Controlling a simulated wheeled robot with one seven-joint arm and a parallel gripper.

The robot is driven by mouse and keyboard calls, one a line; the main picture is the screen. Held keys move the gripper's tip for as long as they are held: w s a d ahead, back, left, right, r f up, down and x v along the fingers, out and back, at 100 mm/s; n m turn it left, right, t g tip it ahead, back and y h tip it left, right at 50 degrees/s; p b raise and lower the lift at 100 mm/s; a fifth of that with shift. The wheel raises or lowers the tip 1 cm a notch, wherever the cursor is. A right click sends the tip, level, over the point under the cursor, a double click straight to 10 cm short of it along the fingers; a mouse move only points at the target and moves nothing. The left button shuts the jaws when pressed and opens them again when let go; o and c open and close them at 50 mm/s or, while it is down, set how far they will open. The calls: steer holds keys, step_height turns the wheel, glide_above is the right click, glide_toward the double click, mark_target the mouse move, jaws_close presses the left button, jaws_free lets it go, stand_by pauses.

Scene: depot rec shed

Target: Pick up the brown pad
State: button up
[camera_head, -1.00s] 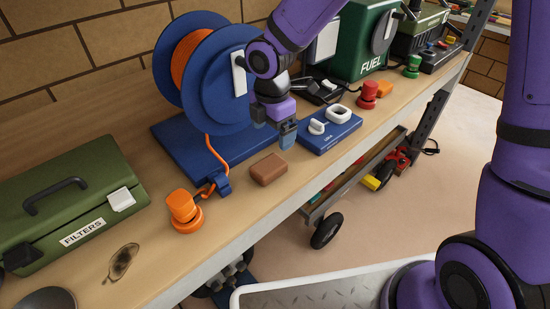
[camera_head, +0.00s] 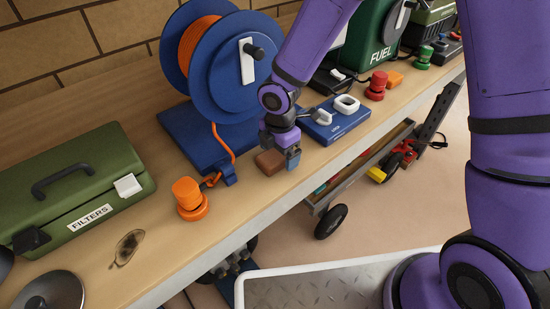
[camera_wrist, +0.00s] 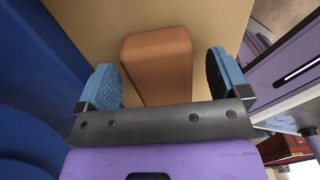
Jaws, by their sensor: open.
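The brown pad (camera_head: 270,162) is a small block with rounded edges lying on the wooden bench, just right of the blue reel's base. My gripper (camera_head: 281,152) is down at the pad, pointing at the bench. In the wrist view the pad (camera_wrist: 158,66) lies between the two blue fingers of my gripper (camera_wrist: 163,80), with a gap on each side. The fingers are open and hold nothing. The near end of the pad is hidden behind the gripper's dark crossbar in the wrist view.
The blue reel (camera_head: 209,75) with orange cord stands behind left of my gripper. An orange plug (camera_head: 188,198) is to the left, a blue plate (camera_head: 336,122) with white loops to the right. A green box (camera_head: 75,190) is far left. The bench's front edge is close.

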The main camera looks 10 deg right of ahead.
steer(key=shift+f, duration=0.5)
steer(key=c, duration=1)
steer(key=shift+r, duration=0.2)
